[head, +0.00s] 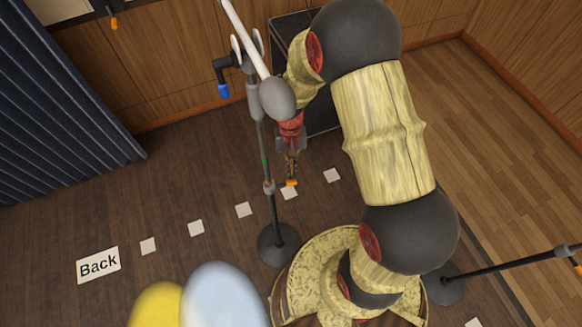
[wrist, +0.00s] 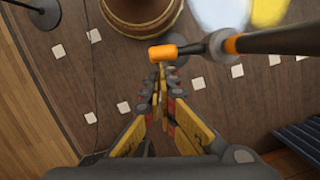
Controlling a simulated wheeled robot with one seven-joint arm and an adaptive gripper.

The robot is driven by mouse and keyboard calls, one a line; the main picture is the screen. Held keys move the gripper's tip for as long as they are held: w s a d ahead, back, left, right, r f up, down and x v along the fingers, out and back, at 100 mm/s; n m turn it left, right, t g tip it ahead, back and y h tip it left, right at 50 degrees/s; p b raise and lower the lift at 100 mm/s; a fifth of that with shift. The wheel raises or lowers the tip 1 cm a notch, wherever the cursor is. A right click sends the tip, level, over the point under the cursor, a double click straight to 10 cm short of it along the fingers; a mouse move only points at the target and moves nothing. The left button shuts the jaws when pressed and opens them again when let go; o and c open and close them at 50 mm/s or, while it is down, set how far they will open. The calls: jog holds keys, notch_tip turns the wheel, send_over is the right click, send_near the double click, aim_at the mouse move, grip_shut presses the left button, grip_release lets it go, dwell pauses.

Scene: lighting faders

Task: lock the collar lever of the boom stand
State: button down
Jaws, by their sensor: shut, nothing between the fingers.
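The boom stand (head: 264,150) is upright, with a dark pole and a round base (head: 279,245). Its grey collar (head: 268,187) sits low on the pole. The collar lever's orange tip (head: 291,183) sticks out to the right of the pole. In the wrist view the lever (wrist: 190,48) stands out sideways from the pole (wrist: 275,40), its orange end just past my fingertips. My gripper (head: 291,172) points down beside the pole, shut and empty. In the wrist view my gripper (wrist: 158,78) lies close to the orange end; I cannot tell whether they touch.
A blue-tipped handle (head: 223,90) hangs near the stand's top, where a pale boom (head: 246,38) crosses. A black case (head: 290,32) stands behind. Another stand (head: 510,262) is at the right. White floor markers and a "Back" label (head: 98,264) lie on open floor at left.

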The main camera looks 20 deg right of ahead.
jog(key=shift+s, duration=0.15)
jog(key=s+m+p, duration=0.1)
jog(key=m, duration=0.1)
jog(key=s+m+p, duration=0.1)
jog(key=s, duration=0.1)
jog(key=shift+d+r+m+y, duration=0.1)
jog(key=shift+m+y, duration=0.2)
jog(key=shift+m, duration=0.1)
jog(key=s+a+m+t+y+p, duration=0.1)
jog(key=s+a+m, duration=0.4)
jog(key=m, duration=0.5)
jog(key=shift+s+t, duration=0.6)
jog(key=shift+s, duration=0.3)
jog(key=shift+a, duration=0.1)
